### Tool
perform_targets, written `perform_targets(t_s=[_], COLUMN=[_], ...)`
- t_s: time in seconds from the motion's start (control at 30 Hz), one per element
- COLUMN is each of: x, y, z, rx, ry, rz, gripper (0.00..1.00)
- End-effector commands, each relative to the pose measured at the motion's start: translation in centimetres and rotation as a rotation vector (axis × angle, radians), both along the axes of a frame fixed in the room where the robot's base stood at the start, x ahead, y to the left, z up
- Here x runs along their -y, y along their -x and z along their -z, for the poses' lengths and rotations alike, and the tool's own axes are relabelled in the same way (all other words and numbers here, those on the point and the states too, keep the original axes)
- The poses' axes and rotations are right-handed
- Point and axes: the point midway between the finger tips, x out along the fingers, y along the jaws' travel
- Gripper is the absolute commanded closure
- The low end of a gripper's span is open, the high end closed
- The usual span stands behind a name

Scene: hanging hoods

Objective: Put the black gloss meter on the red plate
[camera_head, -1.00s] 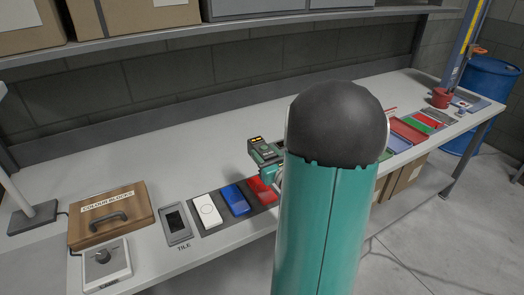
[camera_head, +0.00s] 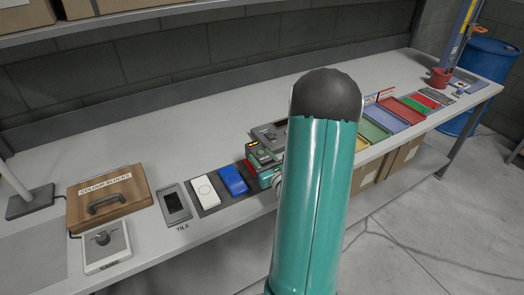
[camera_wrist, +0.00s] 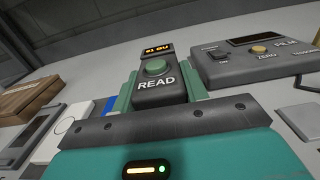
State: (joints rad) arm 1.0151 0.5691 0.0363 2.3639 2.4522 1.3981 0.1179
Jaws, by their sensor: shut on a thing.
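The black gloss meter (camera_wrist: 158,92), with a green READ button and a lit orange display, is between the fingers of my gripper (camera_wrist: 163,92) in the wrist view. My gripper is shut on it. In the head view the meter (camera_head: 262,152) is at the right end of the row of coloured plates, over the red plate (camera_head: 250,171). Only a thin red edge of that plate shows at the meter's left side. My arm hides the rest, and I cannot tell whether the meter touches the plate.
A blue plate (camera_head: 232,181) and a white plate (camera_head: 204,192) lie to the left on a dark strip. A grey film gauge (camera_wrist: 255,62) stands close behind the meter. Coloured trays, including a red one (camera_head: 402,110), lie to the right. The bench behind the row is largely clear.

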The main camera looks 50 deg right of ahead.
Motion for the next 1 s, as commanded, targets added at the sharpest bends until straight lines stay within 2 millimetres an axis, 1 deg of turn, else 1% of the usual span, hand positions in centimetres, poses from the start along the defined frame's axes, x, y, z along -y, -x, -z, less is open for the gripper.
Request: perform_targets(t_s=[0.1, 0.2, 1.0], x=[0.06, 0.05, 0.00], y=[-0.05, -0.05, 0.05], z=[0.69, 0.94, 1.19], rx=[0.001, 0.002, 0.002], ry=[0.000, 0.001, 0.001], rz=[0.001, 0.001, 0.000], gripper=[0.94, 0.94, 0.94])
